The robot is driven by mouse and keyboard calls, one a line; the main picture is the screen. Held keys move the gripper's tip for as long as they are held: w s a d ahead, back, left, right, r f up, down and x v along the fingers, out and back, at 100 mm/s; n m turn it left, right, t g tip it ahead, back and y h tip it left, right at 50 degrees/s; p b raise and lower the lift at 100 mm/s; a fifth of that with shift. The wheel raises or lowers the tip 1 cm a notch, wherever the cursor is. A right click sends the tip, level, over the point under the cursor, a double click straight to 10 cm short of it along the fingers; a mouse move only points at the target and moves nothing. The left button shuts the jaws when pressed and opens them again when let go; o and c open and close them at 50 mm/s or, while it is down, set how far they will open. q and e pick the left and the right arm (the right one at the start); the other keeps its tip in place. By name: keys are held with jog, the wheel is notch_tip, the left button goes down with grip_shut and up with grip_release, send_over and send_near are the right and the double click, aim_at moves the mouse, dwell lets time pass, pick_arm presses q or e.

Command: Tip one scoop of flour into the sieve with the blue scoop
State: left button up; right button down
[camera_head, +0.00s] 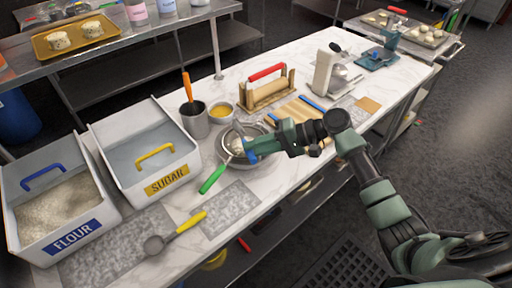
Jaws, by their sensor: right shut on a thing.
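The sieve (225,157) is a round metal mesh bowl with a green handle (212,179) pointing to the lower left. It sits on the marble counter, seemingly over a metal bowl. My right gripper (262,147) is at the sieve's right side, shut on the blue scoop (251,158). Only a bit of the scoop's blue handle shows clearly; its metal part seems to lie over the sieve. Something whitish shows in the sieve area, too small to tell whether in the scoop or the sieve. The flour bin (72,236) stands at the far left, with flour (62,203) inside. My left gripper is out of view.
The sugar bin (165,183) stands beside the flour bin. A yellow-handled scoop (177,232) lies at the counter's front. A red-handled wooden rack (268,88) is further back.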

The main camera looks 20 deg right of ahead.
notch_tip(320, 180, up, 4)
jog(key=n+h+p, duration=0.1)
jog(key=h, duration=0.2)
jog(key=h+p, duration=0.2)
jog(key=h, duration=0.2)
jog(key=n+h+p, duration=0.1)
jog(key=h+p, duration=0.1)
jog(key=h, duration=0.1)
jog(key=shift+n+g+h, duration=0.3)
jog(key=shift+h, duration=0.1)
